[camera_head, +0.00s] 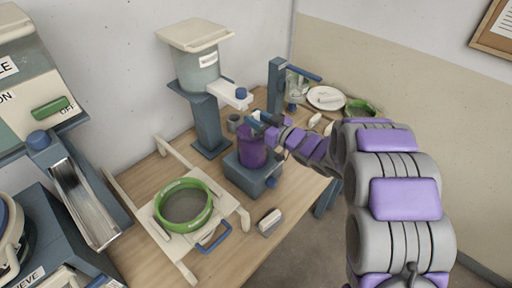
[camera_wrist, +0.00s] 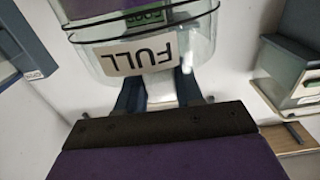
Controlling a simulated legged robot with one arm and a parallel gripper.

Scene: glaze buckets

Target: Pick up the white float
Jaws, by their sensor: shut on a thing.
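My gripper (camera_head: 260,120) is above the purple bucket (camera_head: 252,158), which stands on a blue-grey base (camera_head: 244,178). In the wrist view, the two dark blue fingers of my gripper (camera_wrist: 160,92) are close together on a pale, whitish piece (camera_wrist: 159,98), which appears to be the white float. Most of it is hidden by the fingers and the dark edge of my gripper. In the head view the float cannot be made out at the fingertips.
A clear container with a FULL label (camera_wrist: 148,54) is beyond the fingers. A hopper (camera_head: 197,70) stands behind the bucket, its white spout (camera_head: 232,94) close to my gripper. A green-rimmed sieve (camera_head: 183,204) and a white-topped block (camera_head: 269,220) are at the front. A plate (camera_head: 325,98) lies at the back.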

